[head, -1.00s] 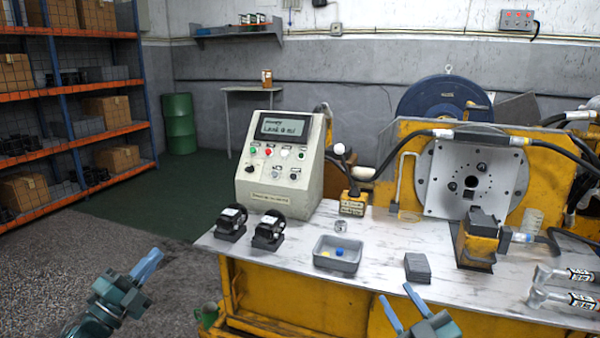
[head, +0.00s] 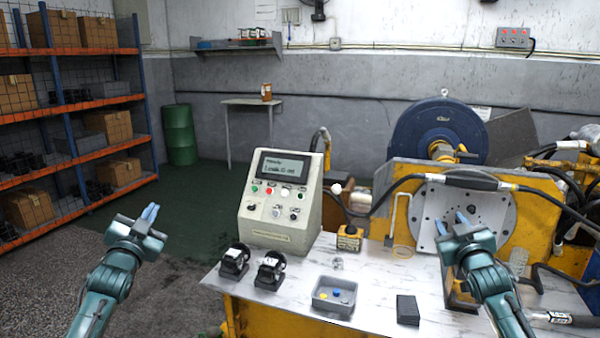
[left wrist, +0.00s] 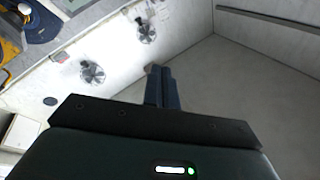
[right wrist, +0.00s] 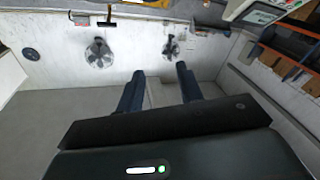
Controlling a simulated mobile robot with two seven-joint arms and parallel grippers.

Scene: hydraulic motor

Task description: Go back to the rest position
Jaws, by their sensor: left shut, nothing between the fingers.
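My left gripper (head: 150,213) is raised over the floor to the left of the workbench. Its blue fingers are together and empty, as the left wrist view (left wrist: 162,88) also shows. My right gripper (head: 451,219) is raised in front of the machine's round faceplate (head: 477,200), seen against it. Its fingers are apart with nothing between them in the right wrist view (right wrist: 160,88). Both forearms point up and forward.
The bench (head: 225,283) carries a control panel (head: 278,212), two black motor parts (head: 234,260), a grey tray (head: 334,296) with small coloured pieces, and a dark block (head: 408,310). Shelving (head: 65,135) stands at the left. A green drum (head: 180,135) stands behind open floor.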

